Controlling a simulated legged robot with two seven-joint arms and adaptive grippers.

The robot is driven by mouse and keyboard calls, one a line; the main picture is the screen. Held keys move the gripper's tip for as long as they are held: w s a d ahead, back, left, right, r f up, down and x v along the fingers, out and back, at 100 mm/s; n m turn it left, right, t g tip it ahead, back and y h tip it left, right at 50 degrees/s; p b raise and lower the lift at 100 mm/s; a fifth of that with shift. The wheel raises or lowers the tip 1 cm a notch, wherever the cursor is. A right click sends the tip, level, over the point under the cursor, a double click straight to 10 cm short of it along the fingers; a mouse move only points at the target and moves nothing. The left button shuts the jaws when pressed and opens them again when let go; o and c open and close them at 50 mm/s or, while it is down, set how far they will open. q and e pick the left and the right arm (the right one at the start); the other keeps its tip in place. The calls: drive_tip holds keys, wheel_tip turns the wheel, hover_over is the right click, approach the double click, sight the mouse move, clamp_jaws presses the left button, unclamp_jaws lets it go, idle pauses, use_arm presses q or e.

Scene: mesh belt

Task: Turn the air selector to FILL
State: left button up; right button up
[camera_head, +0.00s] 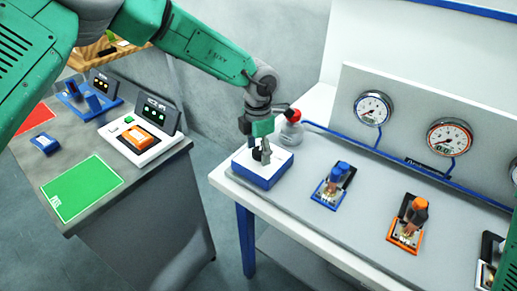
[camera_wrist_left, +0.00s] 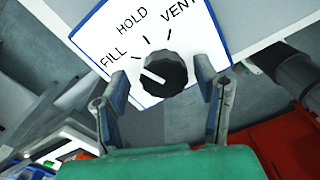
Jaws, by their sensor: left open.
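The air selector is a white box with a blue base (camera_head: 251,175) at the near left corner of the bench. Its white face (camera_wrist_left: 98,38) reads FILL, HOLD and VENT in the left wrist view. The black knob (camera_wrist_left: 165,72) has a white pointer line that points toward the FILL mark. My left gripper (camera_head: 263,153) is over the box, pointing down. In the left wrist view its two fingers (camera_wrist_left: 162,80) stand open on either side of the knob, with a visible gap at each side. My right gripper is not in view.
A bottle with a red top (camera_head: 291,128) stands close behind the selector. Blue (camera_head: 333,185) and orange (camera_head: 408,222) valves sit to the right, below several gauges (camera_head: 372,108). A grey side table (camera_head: 75,150) on the left holds a scale (camera_head: 140,140) and a green mat (camera_head: 82,188).

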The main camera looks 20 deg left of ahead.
use_arm(q)
drive_tip(key=shift+d, duration=0.4)
drive_tip(key=c, duration=1.1)
drive_tip(key=shift+r+n+p, duration=0.1)
drive_tip(key=shift+n+p, duration=0.25)
drive_tip(key=shift+n, duration=0.25)
drive_tip(key=shift+c, duration=0.2)
drive_tip(key=shift+a+n+p, duration=0.2)
drive_tip(key=shift+n+p, duration=0.2)
drive_tip(key=shift+n, duration=1.3)
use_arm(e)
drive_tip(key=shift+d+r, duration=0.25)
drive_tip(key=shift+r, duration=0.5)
use_arm(q)
drive_tip(key=o, duration=1.1)
drive_tip(key=shift+o, duration=0.2)
